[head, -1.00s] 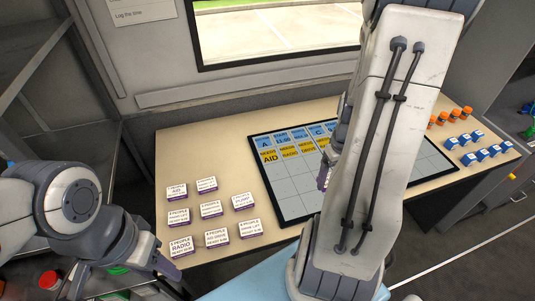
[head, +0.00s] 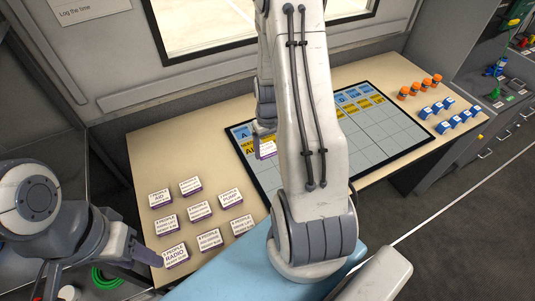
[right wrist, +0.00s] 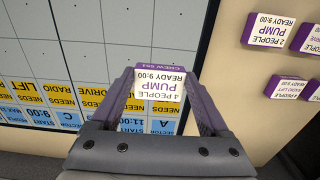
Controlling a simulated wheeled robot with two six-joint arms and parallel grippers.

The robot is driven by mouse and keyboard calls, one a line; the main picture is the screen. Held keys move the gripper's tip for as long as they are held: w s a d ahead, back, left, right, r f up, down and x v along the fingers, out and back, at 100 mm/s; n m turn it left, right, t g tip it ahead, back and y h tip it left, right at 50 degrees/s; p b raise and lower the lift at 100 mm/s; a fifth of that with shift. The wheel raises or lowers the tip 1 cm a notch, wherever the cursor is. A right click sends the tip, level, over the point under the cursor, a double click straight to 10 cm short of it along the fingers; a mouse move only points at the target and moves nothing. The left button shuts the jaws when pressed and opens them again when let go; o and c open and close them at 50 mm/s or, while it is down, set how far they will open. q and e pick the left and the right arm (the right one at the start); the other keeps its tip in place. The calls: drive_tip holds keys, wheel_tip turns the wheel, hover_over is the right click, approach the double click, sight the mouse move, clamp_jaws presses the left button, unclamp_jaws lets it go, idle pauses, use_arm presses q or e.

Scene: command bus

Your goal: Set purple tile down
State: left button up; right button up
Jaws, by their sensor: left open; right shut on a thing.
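The purple tile (head: 266,148), white-faced with a purple edge, is held in my right gripper (head: 265,128) over the left part of the board (head: 268,182). In the right wrist view the tile (right wrist: 158,83) reads "4 PEOPLE PUMP READY 9:00" and sits between the two fingers of my right gripper (right wrist: 160,90). The board (right wrist: 105,30) lies beyond it, with blue and yellow header cards and blank grid cells. I cannot tell the gap between tile and board. My left gripper (head: 97,270) is open and empty at the lower left, beside the table.
Several similar purple-edged tiles (head: 198,210) lie in rows on the table (head: 150,150) left of the board. Orange pieces (head: 415,90) and blue pieces (head: 450,112) stand at the right end. My right arm hides the board's middle. A window is behind.

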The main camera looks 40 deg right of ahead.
sight(268, 156)
drive_tip(key=shift+f+p, duration=0.35)
drive_tip(key=shift+f, duration=1.75)
drive_tip(key=shift+f, duration=0.15)
drive_tip(key=o, duration=1.2)
drive_tip(key=shift+o, duration=0.2)
